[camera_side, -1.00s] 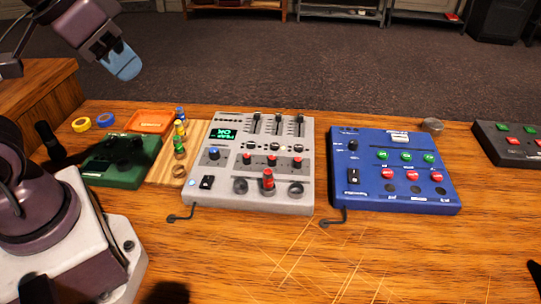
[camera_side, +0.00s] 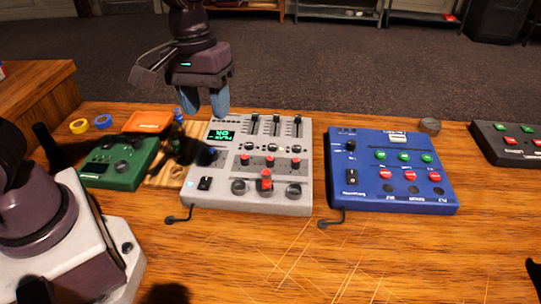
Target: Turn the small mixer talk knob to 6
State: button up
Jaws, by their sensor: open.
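A grey mixer (camera_side: 300,205) with a lit green display (camera_side: 221,136), sliders at the back and several knobs stands in the middle of the desk. A small green box (camera_side: 105,182) with a dark screen and dark knobs (camera_side: 122,167) stands to its left. I cannot tell which knob is the talk knob, as the labels are too small to read. My gripper (camera_side: 205,103) hangs with its blue fingers pointing down, apart and empty, above the back left of the grey mixer. It seems clear of the mixer.
A blue control box (camera_side: 440,203) stands to the right, with a dark box (camera_side: 510,145) beyond it. An orange tray (camera_side: 148,121), small bottles and tape rolls (camera_side: 80,126) lie at the back left. The front of the wooden desk (camera_side: 380,260) is clear.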

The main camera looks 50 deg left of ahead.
jog(key=w+f+n+y, duration=0.2)
jog(key=w+f+n, duration=0.65)
jog(key=n, duration=1.15)
send_over(271, 159)
notch_tip(271, 159, down, 12)
jog(key=n, duration=0.3)
jog(key=shift+a+f, duration=0.1)
jog(key=shift+f, duration=0.05)
jog(key=shift+c, duration=0.5)
grip_shut()
jog(key=shift+m, duration=0.3)
